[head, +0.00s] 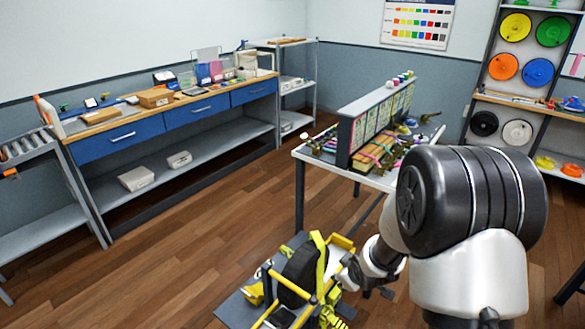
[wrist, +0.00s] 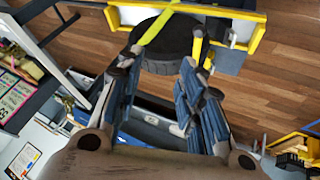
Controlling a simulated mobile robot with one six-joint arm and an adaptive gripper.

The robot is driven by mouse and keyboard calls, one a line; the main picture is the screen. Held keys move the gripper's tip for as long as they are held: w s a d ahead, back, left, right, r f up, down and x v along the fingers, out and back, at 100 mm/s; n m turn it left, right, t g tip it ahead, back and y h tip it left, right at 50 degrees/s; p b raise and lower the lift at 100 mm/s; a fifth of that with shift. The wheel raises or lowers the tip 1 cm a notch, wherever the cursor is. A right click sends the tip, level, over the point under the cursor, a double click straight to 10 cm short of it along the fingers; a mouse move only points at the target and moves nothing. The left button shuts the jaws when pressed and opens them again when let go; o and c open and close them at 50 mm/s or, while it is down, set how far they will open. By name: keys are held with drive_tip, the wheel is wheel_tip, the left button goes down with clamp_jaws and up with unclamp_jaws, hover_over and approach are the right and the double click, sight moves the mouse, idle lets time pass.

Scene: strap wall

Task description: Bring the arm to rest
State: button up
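My gripper (wrist: 161,62) is open in the wrist view, with a clear gap between its two blue-grey padded fingers and nothing held. In the head view my gripper (head: 352,272) hangs low at the end of my arm, just right of a yellow-framed rig (head: 341,241) with a black round part (head: 298,275) and a yellow strap (head: 319,255). The black round part also shows beyond the fingertips in the wrist view (wrist: 168,42). I cannot tell whether the fingers touch the rig. My arm hides part of the floor behind it.
A grey table (head: 378,179) with a strap divider (head: 345,140) stands behind my gripper. A long blue-drawered workbench (head: 190,115) runs along the left wall. Shelves with coloured discs (head: 537,72) stand at the right back. Wooden floor (head: 190,225) is free between bench and rig.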

drive_tip(key=s+d+r+m+h, duration=0.1)
drive_tip(key=s+r+m, duration=0.1)
drive_tip(key=s+r, duration=0.55)
drive_tip(key=s+r+m, duration=0.2)
drive_tip(key=s+r, duration=0.3)
drive_tip(key=r, duration=0.6)
drive_tip(key=s+a+r+m+g, duration=0.1)
drive_tip(key=s+r+m, duration=0.1)
drive_tip(key=s, duration=0.7)
drive_tip(key=s+r+m+g, duration=0.1)
drive_tip(key=s+r, duration=0.2)
drive_tip(key=s, duration=0.7)
drive_tip(key=shift+a+r+m+y, duration=0.2)
drive_tip(key=shift+a+m+y, duration=0.1)
drive_tip(key=shift+a+m, duration=0.1)
